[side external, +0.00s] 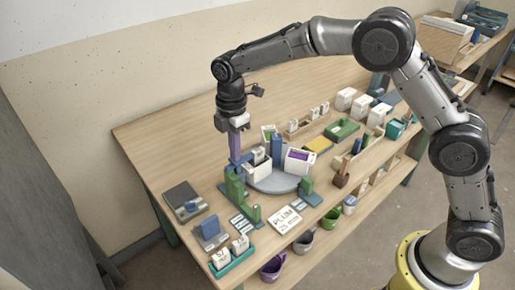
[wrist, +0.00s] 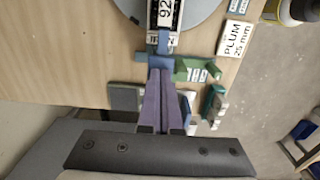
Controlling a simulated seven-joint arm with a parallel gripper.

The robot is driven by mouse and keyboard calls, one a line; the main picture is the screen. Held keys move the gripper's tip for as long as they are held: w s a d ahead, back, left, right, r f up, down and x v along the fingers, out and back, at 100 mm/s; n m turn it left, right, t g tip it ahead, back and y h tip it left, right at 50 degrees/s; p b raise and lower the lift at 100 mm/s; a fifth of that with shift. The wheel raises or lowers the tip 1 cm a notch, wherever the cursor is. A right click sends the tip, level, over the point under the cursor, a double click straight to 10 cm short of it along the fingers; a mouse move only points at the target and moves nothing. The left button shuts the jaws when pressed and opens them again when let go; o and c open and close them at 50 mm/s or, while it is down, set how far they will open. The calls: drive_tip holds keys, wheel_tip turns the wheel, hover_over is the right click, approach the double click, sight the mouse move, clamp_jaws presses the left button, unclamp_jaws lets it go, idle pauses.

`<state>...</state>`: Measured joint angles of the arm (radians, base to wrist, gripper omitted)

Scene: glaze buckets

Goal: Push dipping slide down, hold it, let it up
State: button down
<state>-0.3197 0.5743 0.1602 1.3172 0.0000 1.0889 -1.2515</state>
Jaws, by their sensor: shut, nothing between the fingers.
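A green dipping stand (side external: 235,187) with a blue slide part stands at the left of the round grey plate. In the wrist view the blue slide (wrist: 155,57) lies just beyond my fingertips, with the green stand (wrist: 190,70) to its right. My gripper (side external: 235,165) points down over the stand, its purple fingers shut with nothing between them. In the wrist view the fingertips (wrist: 160,72) are close to the slide; I cannot tell whether they touch it. A white block labelled 92 (wrist: 164,14) is just beyond the slide. The slide's underside is hidden.
A white card reading PLUM 25 mm (side external: 285,219) lies at the front. The grey round plate (side external: 272,184) bears white containers and a taller blue block. A teal tray (side external: 232,262) with white blocks is front left. Bare table (side external: 160,145) lies at the back left.

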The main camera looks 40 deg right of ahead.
idle(0.6)
wheel_tip(320, 180, up, 9)
drive_tip(key=shift+f, duration=0.2)
idle(1.0)
idle(0.6)
